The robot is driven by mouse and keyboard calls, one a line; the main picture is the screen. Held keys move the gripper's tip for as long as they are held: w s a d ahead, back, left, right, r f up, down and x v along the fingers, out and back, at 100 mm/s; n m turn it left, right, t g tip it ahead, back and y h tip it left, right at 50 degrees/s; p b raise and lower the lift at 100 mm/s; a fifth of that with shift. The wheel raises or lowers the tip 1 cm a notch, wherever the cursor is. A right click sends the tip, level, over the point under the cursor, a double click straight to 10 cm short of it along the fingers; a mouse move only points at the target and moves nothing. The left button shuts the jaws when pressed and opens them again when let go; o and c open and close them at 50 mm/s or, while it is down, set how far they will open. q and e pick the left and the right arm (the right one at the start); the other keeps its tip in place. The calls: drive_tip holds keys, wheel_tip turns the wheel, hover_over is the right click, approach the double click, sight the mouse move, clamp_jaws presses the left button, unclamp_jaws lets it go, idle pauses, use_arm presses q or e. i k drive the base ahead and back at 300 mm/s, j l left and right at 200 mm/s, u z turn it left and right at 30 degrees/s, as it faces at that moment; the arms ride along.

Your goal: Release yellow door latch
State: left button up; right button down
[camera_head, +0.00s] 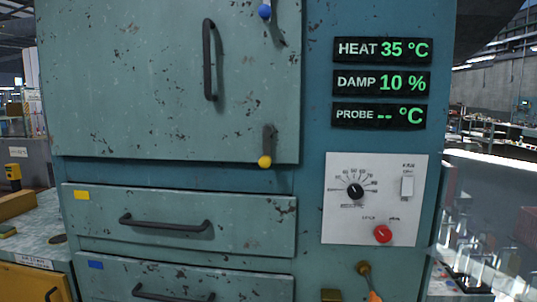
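The yellow door latch (268,143) is a short dark lever with a yellow ball at its lower end. It sits near the lower right corner of the large teal door (140,85) and points almost straight down. A second latch with a blue ball (264,11) is at the upper right of the same door, its lever tilted up and to the left. The door looks closed and has a dark vertical handle (209,60). Neither of my grippers is in view.
Below the door are a yellow-tagged drawer (180,215) and a blue-tagged drawer (185,280), both with dark handles. To the right are readouts (380,82) and a white panel (375,200) with a dial, switch and red knob. A brass-and-orange fitting (365,270) sits below it.

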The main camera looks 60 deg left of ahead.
sight(264, 162)
drive_tip(key=u, duration=1.65)
drive_tip(key=l, duration=0.15)
drive_tip(key=i+u, duration=0.05)
